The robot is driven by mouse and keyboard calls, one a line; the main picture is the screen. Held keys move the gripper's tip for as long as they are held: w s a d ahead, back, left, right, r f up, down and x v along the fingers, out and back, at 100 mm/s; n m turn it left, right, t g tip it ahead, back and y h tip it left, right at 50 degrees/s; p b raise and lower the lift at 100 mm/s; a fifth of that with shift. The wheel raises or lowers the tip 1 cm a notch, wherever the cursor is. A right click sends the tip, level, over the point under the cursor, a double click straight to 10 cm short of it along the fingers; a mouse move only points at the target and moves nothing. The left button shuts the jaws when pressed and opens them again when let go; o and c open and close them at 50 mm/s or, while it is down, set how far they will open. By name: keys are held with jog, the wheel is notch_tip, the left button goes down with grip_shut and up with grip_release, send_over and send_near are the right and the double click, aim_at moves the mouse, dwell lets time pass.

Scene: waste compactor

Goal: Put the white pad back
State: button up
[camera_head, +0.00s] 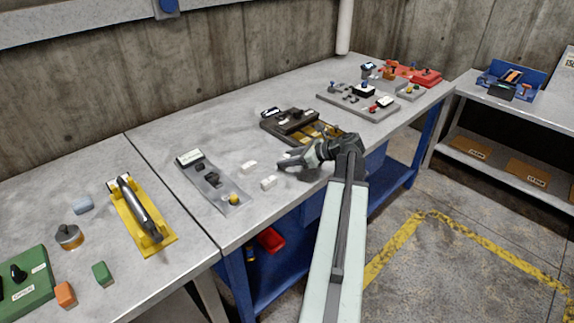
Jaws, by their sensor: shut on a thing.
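My gripper (284,162) is low over the front part of the middle bench, its dark fingers pointing left. It is shut on a small pale piece (297,151), which looks like the white pad and is mostly hidden by the fingers. Two small white blocks lie on the bench just left of the fingers: one farther back (249,167) and one nearer the front edge (269,182). I cannot tell whether the fingertips touch the bench. A dark tray with brass-coloured parts (270,127) sits right behind my gripper.
A grey plate with a yellow knob (224,196) lies left of the blocks. A yellow fixture with a dark handle (128,218) is on the left bench. A grey panel (350,107) and red fixtures (426,77) stand farther right. Bare bench surrounds the white blocks.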

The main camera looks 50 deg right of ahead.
jog(key=shift+w+a, duration=0.1)
jog(key=shift+a, duration=0.1)
jog(key=o, duration=1.1)
jog(key=shift+f, duration=0.25)
jog(key=o, duration=0.4)
jog(key=shift+r, duration=0.1)
jog(key=shift+r+p, duration=0.15)
jog(key=shift+p, duration=0.2)
jog(key=p+v, duration=0.5)
jog(key=v, duration=0.6)
jog(key=shift+d+r, duration=0.1)
jog(key=shift+r, duration=0.05)
jog(key=shift+s, duration=0.45)
